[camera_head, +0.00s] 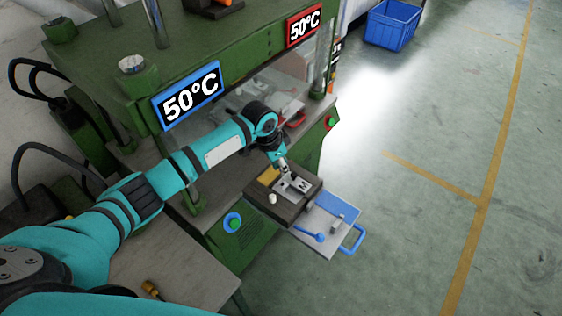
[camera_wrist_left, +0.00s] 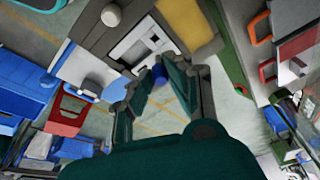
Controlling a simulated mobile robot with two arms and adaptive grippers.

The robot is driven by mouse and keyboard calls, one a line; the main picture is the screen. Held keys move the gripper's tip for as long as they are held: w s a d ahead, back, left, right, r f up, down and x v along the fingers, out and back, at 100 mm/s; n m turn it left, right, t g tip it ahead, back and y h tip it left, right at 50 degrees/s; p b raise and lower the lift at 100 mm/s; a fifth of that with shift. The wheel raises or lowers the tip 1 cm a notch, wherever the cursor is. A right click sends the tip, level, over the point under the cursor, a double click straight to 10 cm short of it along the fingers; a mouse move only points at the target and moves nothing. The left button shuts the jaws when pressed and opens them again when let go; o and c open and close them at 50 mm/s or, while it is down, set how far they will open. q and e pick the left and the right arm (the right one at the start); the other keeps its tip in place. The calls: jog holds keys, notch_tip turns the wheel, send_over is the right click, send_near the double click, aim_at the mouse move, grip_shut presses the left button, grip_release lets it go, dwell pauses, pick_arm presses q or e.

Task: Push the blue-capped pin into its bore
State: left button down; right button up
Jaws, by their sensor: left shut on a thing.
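My left gripper (camera_head: 284,167) is above the metal plate in the dark mould block (camera_head: 268,208). In the left wrist view its two fingers (camera_wrist_left: 157,84) are closed around the blue-capped pin (camera_wrist_left: 158,71), of which only a bit of blue shows at the fingertips. The pin is over or at the near edge of the light grey insert plate (camera_wrist_left: 136,45), which has dark recesses. I cannot tell whether the pin's tip is in the bore. The bore is hidden. My right gripper is not in view.
A green press (camera_head: 110,50) with 50°C signs stands behind and left of the block. A pale knob (camera_head: 272,199) stands on the block's near corner. A tray with a blue handle (camera_head: 352,240) is at its right. A blue crate (camera_head: 392,24) is on the open floor.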

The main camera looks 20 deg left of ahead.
aim_at(284, 183)
pick_arm(q)
notch_tip(284, 183, down, 2)
jog(key=shift+f+b, duration=0.1)
jog(key=shift+b, duration=0.35)
jog(key=shift+f+b, duration=0.8)
jog(key=shift+f, duration=0.65)
jog(key=shift+f+b, duration=0.45)
jog(key=shift+f, duration=0.35)
jog(key=c, duration=1.2)
grip_release()
jog(key=v, duration=1.2)
jog(key=shift+f, duration=0.1)
